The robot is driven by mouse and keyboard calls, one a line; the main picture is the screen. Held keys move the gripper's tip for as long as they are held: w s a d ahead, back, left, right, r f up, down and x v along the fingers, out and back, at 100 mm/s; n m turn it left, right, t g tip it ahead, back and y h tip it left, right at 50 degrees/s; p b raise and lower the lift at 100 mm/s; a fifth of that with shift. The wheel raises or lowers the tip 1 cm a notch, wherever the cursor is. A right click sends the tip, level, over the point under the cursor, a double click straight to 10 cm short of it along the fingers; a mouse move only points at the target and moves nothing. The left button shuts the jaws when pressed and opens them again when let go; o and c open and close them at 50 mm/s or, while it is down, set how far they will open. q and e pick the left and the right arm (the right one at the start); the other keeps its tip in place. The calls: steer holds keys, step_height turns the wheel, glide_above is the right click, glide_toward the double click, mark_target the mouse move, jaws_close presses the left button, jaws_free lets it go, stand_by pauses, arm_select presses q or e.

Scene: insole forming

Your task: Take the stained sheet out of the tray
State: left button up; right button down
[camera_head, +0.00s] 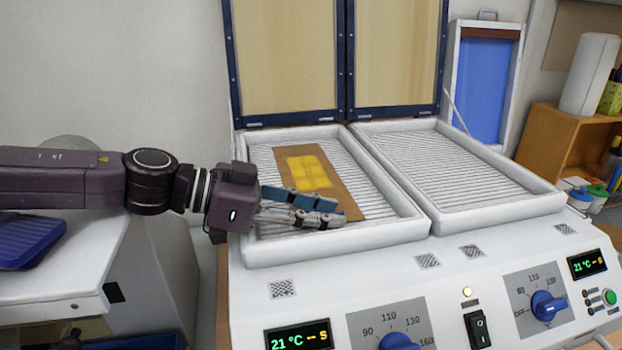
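The stained sheet (333,189) is a brown rectangle with a yellow patch in its middle. It lies aslant on the ribbed bed of the left tray (398,205), which has a white rim. My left gripper (339,209) reaches in over the tray's left rim, with one blue finger and grey finger parts. Its fingers are a little apart and lie across the near end of the sheet, hiding part of it. I see no clear grip on the sheet, and whether the fingers touch it cannot be told. My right gripper is out of view.
The right tray (545,200) is empty. Two raised lids (288,55) stand behind the trays. The machine's front panel carries blue knobs (548,305) and displays reading 21 °C. A white table (60,275) with a blue object (28,240) is at left, a wooden shelf (545,125) at right.

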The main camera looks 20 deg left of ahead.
arm_select(q)
steer(key=shift+c, duration=0.5)
jaws_close()
steer(key=shift+r, duration=0.1)
